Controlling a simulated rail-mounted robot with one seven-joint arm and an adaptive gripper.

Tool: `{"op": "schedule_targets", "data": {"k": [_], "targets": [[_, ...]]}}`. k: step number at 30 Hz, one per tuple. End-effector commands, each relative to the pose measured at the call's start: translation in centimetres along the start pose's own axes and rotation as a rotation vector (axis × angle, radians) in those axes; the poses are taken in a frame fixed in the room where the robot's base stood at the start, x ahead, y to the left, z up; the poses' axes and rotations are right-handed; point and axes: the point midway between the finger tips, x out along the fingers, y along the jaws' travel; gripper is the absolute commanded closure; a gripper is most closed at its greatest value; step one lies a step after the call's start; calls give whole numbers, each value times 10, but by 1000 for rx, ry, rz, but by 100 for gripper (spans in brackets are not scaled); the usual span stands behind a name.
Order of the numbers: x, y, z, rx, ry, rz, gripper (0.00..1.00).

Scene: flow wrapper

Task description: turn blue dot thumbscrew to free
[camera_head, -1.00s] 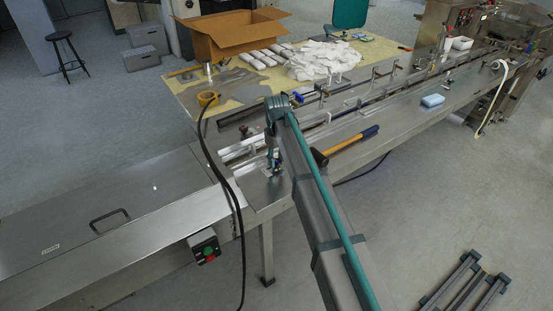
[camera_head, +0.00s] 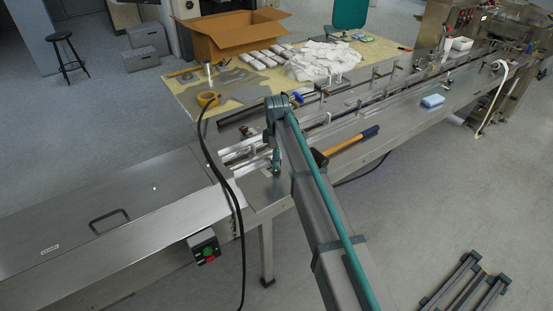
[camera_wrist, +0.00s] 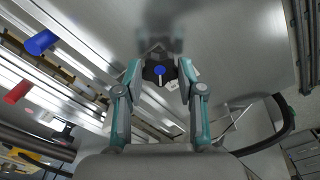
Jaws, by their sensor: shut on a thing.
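The thumbscrew (camera_wrist: 160,80) shows in the wrist view as a dark knob with a blue dot on top and a pale mark below the dot. My gripper (camera_wrist: 160,73) has one teal-and-grey finger on each side of the knob, with the fingertips against it. In the head view my gripper (camera_head: 276,161) points down at the near part of the steel machine bed (camera_head: 262,190). The thumbscrew cannot be made out there.
A hammer (camera_head: 350,143) with a yellow and blue handle lies right of my gripper. A blue cylinder (camera_wrist: 41,42) and a red cylinder (camera_wrist: 17,93) show at left in the wrist view. A black cable (camera_head: 217,165) hangs over the machine, left of my arm.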

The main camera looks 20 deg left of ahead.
Motion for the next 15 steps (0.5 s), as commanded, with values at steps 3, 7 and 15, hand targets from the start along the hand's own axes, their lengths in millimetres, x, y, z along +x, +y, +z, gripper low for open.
{"op": "schedule_targets", "data": {"k": [3, 7, 15], "targets": [[-1, 1, 0, -23, 1, 2, 96], [-1, 1, 0, -34, 1, 2, 96], [-1, 1, 0, -34, 2, 2, 96]]}}
